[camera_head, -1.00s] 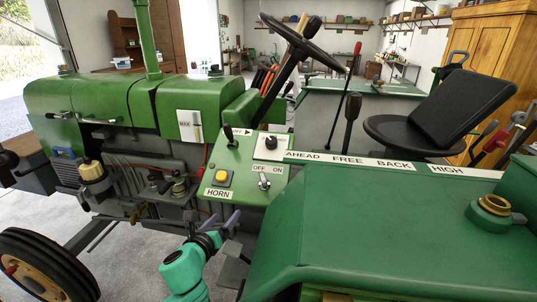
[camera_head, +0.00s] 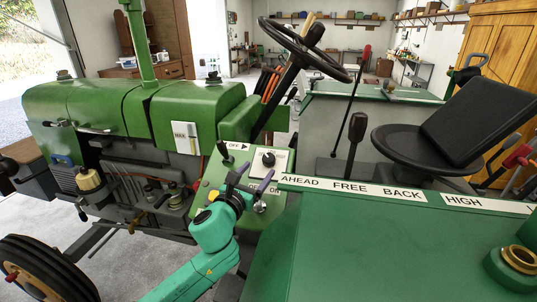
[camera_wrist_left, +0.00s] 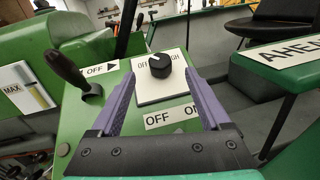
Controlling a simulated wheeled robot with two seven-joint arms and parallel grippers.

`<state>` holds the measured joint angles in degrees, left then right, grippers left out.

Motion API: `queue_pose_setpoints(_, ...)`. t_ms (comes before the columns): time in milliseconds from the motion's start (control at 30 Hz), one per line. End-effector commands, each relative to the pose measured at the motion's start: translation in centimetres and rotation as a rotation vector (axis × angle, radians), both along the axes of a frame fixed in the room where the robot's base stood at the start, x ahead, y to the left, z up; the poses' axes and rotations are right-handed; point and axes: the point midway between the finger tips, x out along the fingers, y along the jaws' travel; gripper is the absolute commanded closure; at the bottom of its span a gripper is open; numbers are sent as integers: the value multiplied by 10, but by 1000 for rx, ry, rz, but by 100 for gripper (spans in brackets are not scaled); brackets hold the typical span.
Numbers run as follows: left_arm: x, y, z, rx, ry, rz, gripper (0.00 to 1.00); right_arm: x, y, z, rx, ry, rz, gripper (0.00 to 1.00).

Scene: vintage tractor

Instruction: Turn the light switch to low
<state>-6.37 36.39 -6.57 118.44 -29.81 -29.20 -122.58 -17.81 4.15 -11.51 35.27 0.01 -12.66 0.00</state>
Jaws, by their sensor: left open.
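The light switch is a round black knob (camera_head: 268,160) on a white plate (camera_head: 259,166) on the tractor's green control panel. In the left wrist view the knob (camera_wrist_left: 160,65) has a white pointer mark. The plate carries lettering on both sides, partly hidden by the knob, with "GH" readable at right. My left gripper (camera_head: 253,176) is open over the panel, just in front of the knob. In the left wrist view its purple fingers (camera_wrist_left: 159,80) stand either side of the plate, with the knob beyond and apart from them. My right gripper is not in view.
A black lever (camera_wrist_left: 67,69) stands left of the plate. An OFF/ON label (camera_wrist_left: 171,116) and a metal toggle (camera_head: 260,206) lie below it. The green fender (camera_head: 360,245) is at right, a black lever (camera_head: 355,130) and the steering wheel (camera_head: 305,48) behind.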

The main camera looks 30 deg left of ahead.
Motion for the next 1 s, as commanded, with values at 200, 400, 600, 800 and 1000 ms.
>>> queue_pose_setpoints(200,56,5,4,-5,-2,2,20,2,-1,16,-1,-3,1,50)
queue_pose_setpoints(400,81,7,1,-2,1,0,20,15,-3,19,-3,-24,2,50)
queue_pose_setpoints(600,83,7,-1,-1,2,0,20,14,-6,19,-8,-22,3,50)
queue_pose_setpoints(800,82,7,-1,-1,2,0,77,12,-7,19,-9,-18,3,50)
queue_pose_setpoints(1000,82,7,0,0,2,-2,100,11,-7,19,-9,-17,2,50)
